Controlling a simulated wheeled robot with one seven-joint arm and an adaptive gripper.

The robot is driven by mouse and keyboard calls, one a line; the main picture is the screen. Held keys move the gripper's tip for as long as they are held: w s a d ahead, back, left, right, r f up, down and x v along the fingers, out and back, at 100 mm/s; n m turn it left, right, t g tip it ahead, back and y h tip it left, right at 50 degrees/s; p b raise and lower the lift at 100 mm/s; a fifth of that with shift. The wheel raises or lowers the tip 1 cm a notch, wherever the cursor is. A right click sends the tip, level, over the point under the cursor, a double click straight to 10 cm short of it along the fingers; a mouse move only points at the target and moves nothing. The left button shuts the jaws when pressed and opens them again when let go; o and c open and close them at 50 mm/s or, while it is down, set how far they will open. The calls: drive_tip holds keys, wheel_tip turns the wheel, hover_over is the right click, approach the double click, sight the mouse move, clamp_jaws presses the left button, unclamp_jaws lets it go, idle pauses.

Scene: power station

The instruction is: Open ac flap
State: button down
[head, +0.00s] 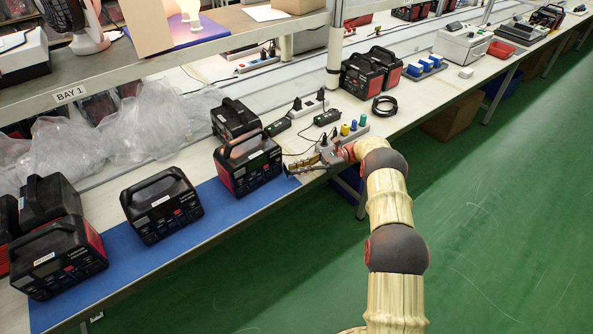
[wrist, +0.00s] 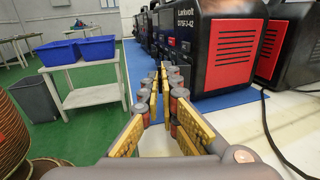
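Several black portable power stations stand along the bench. The one nearest my gripper is a black and red power station (head: 247,163) with a top handle, at the right end of the blue mat. A power station with a red grille and a "Larkvolt" label fills the upper right of the wrist view (wrist: 226,48). My gripper (head: 288,170) is just right of the nearest station, at the bench's front edge.
The blue mat (head: 118,248) runs along the bench edge. A power strip (head: 345,133) with coloured plugs and a cable lie behind my gripper. Another power station (head: 236,119) stands behind the nearest one. Green floor (head: 480,215) is open to the right.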

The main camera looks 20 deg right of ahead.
drive_tip(key=c, duration=2.1)
unclamp_jaws()
drive_tip(key=shift+o, duration=0.2)
wheel_tip(320, 180, up, 10)
drive_tip(key=shift+o, duration=0.3)
